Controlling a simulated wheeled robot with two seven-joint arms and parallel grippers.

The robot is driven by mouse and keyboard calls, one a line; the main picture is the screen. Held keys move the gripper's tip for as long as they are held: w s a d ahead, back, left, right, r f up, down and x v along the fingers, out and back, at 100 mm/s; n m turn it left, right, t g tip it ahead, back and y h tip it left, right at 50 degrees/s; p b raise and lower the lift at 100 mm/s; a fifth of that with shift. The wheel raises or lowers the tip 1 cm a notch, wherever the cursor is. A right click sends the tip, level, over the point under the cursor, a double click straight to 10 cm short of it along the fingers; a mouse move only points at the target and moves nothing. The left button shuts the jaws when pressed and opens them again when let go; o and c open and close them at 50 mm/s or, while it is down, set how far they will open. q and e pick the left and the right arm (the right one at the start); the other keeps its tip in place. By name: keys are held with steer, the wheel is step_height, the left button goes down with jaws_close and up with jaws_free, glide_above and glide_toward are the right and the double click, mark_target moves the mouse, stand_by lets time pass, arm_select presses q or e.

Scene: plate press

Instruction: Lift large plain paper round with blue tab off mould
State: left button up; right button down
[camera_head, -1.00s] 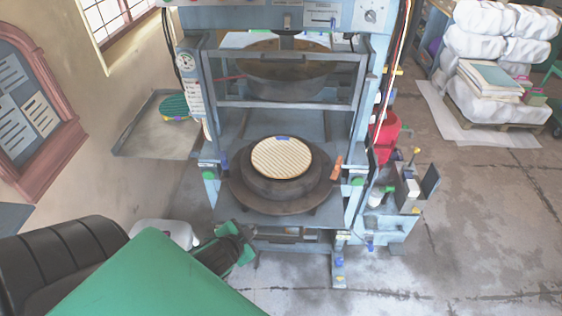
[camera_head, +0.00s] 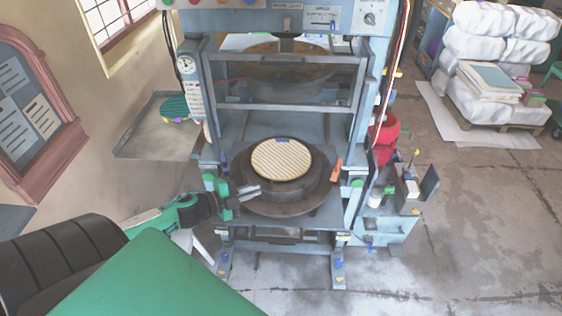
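The paper round (camera_head: 281,161) is a large cream disc with parallel stripes. It lies flat on the dark round mould (camera_head: 285,192) in the press. A small blue tab (camera_head: 282,140) shows at its far edge. My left gripper (camera_head: 251,191) is at the left front side of the mould, its grey fingers pointing right towards it. The fingers look slightly apart with nothing between them, and they are left of and below the paper. My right gripper is not in view.
The press frame (camera_head: 213,120) has uprights on both sides and a crossbar above the mould. An orange handle (camera_head: 336,168) stands at the mould's right. A side tray (camera_head: 155,143) at left holds a green round (camera_head: 174,108). A red bucket (camera_head: 386,130) stands at right.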

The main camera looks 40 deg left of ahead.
arm_select(q)
steer(key=p, duration=0.2)
glide_toward(290, 179)
steer(key=x, duration=0.2)
steer(key=shift+w+d, duration=0.25)
steer(key=shift+w, duration=0.1)
steer(key=shift+w+d, duration=0.15)
steer(key=shift+w, duration=0.3)
steer(key=p+x, duration=0.1)
steer(key=x, duration=0.2)
steer(key=shift+f+p, duration=0.1)
steer(key=shift+p, duration=0.3)
steer(key=shift+w+d+f, duration=0.2)
steer(key=shift+w, duration=0.35)
jaws_close()
steer(key=shift+r, duration=0.15)
